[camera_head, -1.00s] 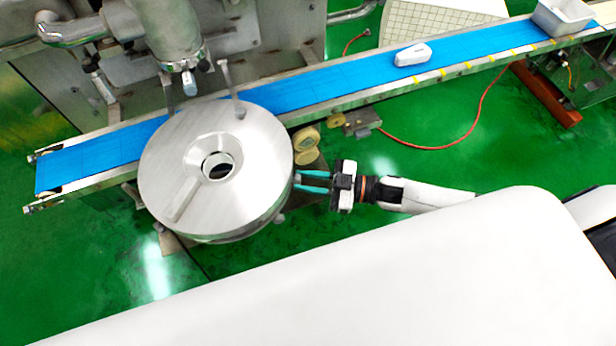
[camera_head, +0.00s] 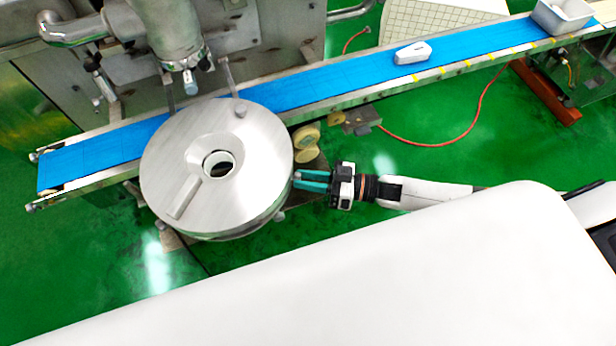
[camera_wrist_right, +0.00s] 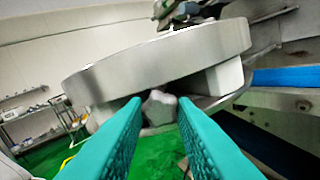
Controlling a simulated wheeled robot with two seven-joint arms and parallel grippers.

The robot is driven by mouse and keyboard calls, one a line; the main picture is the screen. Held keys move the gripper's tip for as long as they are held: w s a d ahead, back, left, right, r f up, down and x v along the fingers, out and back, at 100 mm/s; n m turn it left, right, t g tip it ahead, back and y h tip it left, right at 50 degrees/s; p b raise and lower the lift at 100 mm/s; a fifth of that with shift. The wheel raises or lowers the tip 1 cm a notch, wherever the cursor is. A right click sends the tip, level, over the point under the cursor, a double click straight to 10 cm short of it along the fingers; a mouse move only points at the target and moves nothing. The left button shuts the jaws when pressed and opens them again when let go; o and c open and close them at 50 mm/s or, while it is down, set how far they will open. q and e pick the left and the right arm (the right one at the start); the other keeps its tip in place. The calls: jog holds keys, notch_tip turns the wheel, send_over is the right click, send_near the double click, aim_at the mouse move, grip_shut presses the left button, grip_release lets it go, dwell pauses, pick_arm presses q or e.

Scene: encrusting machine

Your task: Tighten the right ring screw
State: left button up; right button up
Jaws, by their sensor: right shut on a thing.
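A round steel ring body (camera_head: 255,160) with a central opening stands in front of the machine in the head view. Its rim (camera_wrist_right: 160,62) fills the upper part of the right wrist view. The right ring screw, a pale grey knob (camera_wrist_right: 160,106), sits under the rim between the teal fingers. My right gripper (camera_head: 298,180) is at the right side of the ring body, its fingers shut on the screw; it also shows in the right wrist view (camera_wrist_right: 160,130). The screw is hidden in the head view. My left gripper is not in view.
A blue conveyor belt (camera_head: 350,76) runs behind the ring body, carrying a white object (camera_head: 412,53) and a pale tray (camera_head: 562,17). Yellowish rollers (camera_head: 307,137) stand close above my right gripper. A red hose (camera_head: 440,145) lies on the green floor.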

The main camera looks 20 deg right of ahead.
jog(key=shift+f, duration=0.1)
jog(key=o, duration=1)
jog(key=b+v, duration=0.3)
jog(key=v, duration=0.9)
jog(key=shift+b, duration=0.35)
